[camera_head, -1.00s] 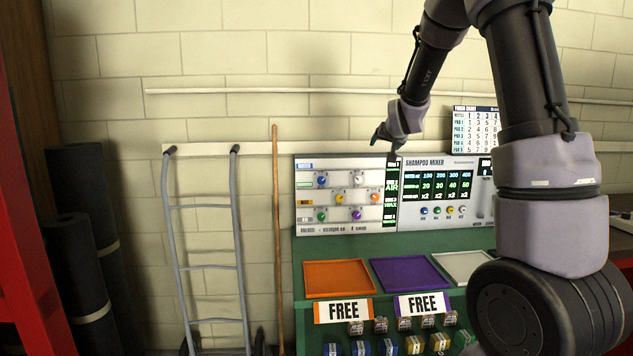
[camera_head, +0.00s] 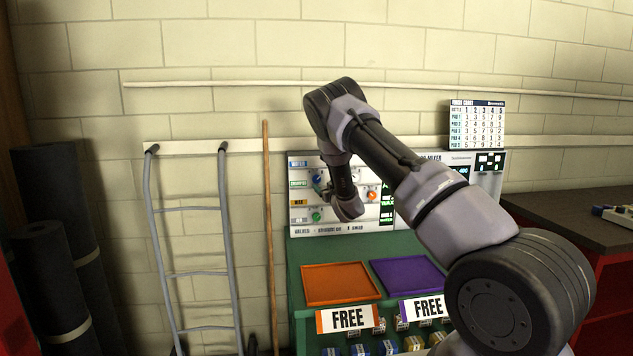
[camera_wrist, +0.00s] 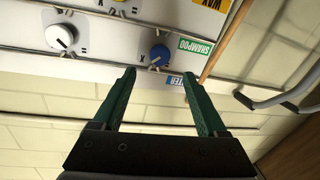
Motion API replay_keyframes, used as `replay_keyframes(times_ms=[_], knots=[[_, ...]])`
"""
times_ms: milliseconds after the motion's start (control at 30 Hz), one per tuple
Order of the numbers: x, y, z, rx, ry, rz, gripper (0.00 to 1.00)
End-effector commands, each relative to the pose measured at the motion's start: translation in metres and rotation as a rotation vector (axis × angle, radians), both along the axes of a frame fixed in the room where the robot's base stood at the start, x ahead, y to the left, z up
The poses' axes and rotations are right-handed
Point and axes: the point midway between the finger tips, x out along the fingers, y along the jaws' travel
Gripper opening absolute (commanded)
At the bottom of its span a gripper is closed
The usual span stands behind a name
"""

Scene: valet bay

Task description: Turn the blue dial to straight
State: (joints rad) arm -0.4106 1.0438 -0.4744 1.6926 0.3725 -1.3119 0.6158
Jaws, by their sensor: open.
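The blue dial (camera_head: 317,180) is on the upper left of the mixer panel (camera_head: 300,222), by the water label. In the wrist view, which is turned upside down, the blue dial (camera_wrist: 160,54) lies just beyond my open gripper (camera_wrist: 158,75), roughly centred between its green fingertips. The fingers look apart from the dial and hold nothing. A pale pointer mark on the dial seems to slant toward lower left in that view; its exact angle is hard to tell. In the head view my arm covers the panel's middle, and the fingers are not clear.
A white dial (camera_wrist: 60,37) sits beside the blue one. Orange (camera_head: 341,284) and purple (camera_head: 408,276) trays lie below. A hand truck (camera_head: 194,275) and pole (camera_head: 268,240) stand left.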

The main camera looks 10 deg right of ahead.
Motion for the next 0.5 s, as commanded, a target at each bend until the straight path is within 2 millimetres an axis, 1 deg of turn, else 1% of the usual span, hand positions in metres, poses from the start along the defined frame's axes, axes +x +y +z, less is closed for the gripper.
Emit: replay_keyframes(times_ms=[100,300,400,500], knots=[[0.023,0.005,-0.001,-0.002,-0.002,0.002,0.75],[0.060,0.010,0.000,0.000,-0.001,0.002,0.75],[0.073,0.012,0.000,0.000,0.000,0.001,0.75],[0.082,0.013,0.000,0.000,0.000,0.000,0.75]])
